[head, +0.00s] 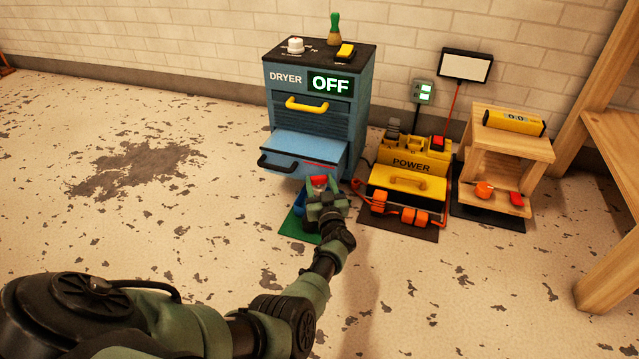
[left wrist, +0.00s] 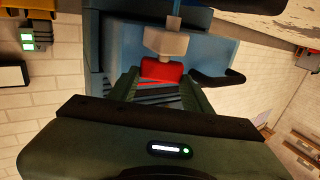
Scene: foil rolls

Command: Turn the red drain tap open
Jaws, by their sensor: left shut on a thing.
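The red drain tap (head: 318,181) shows just below the front of the blue dryer (head: 318,92). My left gripper (head: 322,192) reaches it from the front and is shut on it. In the left wrist view the red tap (left wrist: 163,70) lies between the two fingers, next to a pale block (left wrist: 165,42) on a stem. The fingers hide part of the tap in the head view, and I cannot tell its turn angle. My right gripper is not in view.
The dryer display (head: 330,84) reads OFF. Its lower drawer (head: 304,152) sticks out above my gripper. A green mat (head: 292,228) lies below. A yellow power unit (head: 408,170) and a wooden stand (head: 507,150) are to the right. The floor at left is clear.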

